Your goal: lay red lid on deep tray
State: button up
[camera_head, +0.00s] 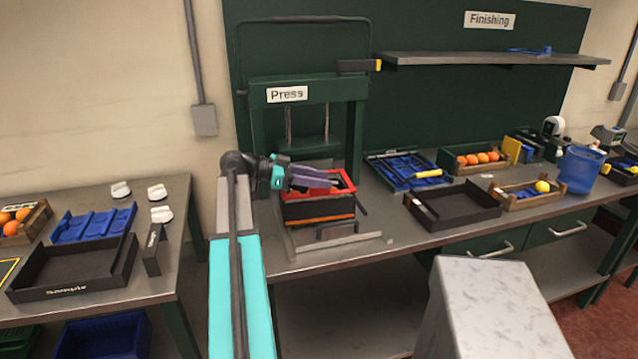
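The red lid (341,178) appears at the top of a dark, deep tray (318,209) on the bench in front of the press. The lid's outline looks like a red rim around a dark middle, and part of it is hidden behind my gripper. An orange band runs along the tray's lower front. My gripper (334,184) reaches in from the left, level with the lid and over its left part. At this size I cannot tell whether its fingers grip the lid or whether the lid touches the tray all round.
The green press (302,92) stands right behind the tray. A metal angle piece (340,242) lies in front. A marbled block (490,300) stands before the bench.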

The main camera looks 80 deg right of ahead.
jog(key=shift+r+p, duration=0.55)
jog(key=shift+r, duration=2.85)
